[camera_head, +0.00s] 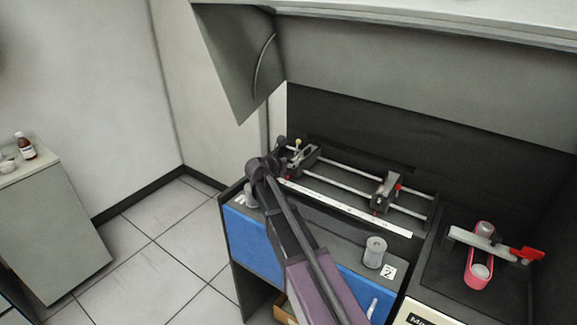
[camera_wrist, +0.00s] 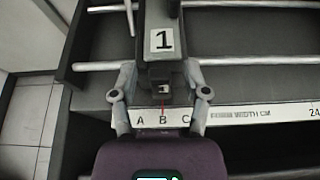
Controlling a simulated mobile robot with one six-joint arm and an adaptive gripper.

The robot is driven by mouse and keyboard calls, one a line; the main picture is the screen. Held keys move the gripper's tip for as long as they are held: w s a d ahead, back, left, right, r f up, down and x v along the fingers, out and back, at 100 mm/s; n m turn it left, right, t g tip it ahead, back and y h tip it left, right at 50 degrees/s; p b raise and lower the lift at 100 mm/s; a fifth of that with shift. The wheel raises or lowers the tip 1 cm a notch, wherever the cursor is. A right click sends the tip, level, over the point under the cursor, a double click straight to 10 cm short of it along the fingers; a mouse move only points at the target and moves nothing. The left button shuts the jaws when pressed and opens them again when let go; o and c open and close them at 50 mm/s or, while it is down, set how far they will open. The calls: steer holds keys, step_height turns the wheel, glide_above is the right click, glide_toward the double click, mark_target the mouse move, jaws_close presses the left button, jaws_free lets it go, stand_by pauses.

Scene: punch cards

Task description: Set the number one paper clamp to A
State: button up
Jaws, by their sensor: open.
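The number one paper clamp (camera_wrist: 162,42) is a dark block with a white "1" label, riding on metal rails. It also shows in the head view (camera_head: 304,156) at the left end of the rails. Its red pointer (camera_wrist: 163,108) stands at B on the white scale strip (camera_wrist: 235,115), with A to its left and C to its right. My gripper (camera_wrist: 160,75) is open, with one finger on each side of the clamp's narrow front part. Whether the fingers touch it I cannot tell. In the head view my arm partly hides this area.
A second clamp (camera_head: 386,190) with a red pointer sits further right on the rails. A grey knob (camera_head: 375,252) stands by a "2" label at the front. A red-handled lever (camera_head: 525,254) is at the right. A grey hood (camera_head: 430,85) overhangs the rails.

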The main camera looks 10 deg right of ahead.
steer(key=shift+d, duration=0.1)
jaws_close()
steer(key=shift+w+a, duration=1.25)
steer(key=shift+w, duration=0.05)
jaws_free()
